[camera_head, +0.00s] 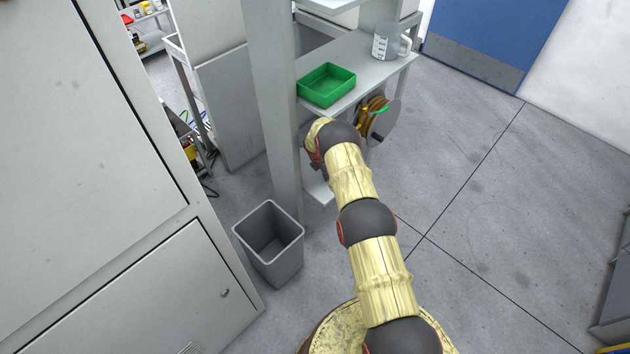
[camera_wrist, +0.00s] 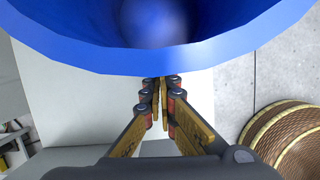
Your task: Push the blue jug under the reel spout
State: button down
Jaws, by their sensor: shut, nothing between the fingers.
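The blue jug (camera_wrist: 120,58) fills the top of the wrist view, with its wide rim and hollow inside facing the camera. My gripper (camera_wrist: 162,82) is shut and empty, its fingertips at the near edge of the jug; I cannot tell whether they touch it. In the head view the reel (camera_head: 376,118), with brown coils and a green part, hangs below the shelf edge. A gold fitting beside it may be the spout. My arm reaches toward the lower shelf, and the jug and my gripper are hidden there.
A green tray (camera_head: 327,84) and a clear measuring jug (camera_head: 386,43) stand on the shelf top (camera_head: 352,62). A grey bin (camera_head: 269,243) stands on the floor left of my arm. A brown ribbed round thing (camera_wrist: 292,140) is close at right in the wrist view.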

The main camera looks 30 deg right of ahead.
jog(key=a, duration=0.3)
jog(key=shift+s+a, duration=0.25)
jog(key=shift+s, duration=0.15)
jog(key=p+v, duration=0.5)
jog(key=v, duration=1.5)
jog(key=shift+s+a+p, duration=0.15)
jog(key=shift+a+p, duration=0.05)
jog(key=shift+p, duration=0.1)
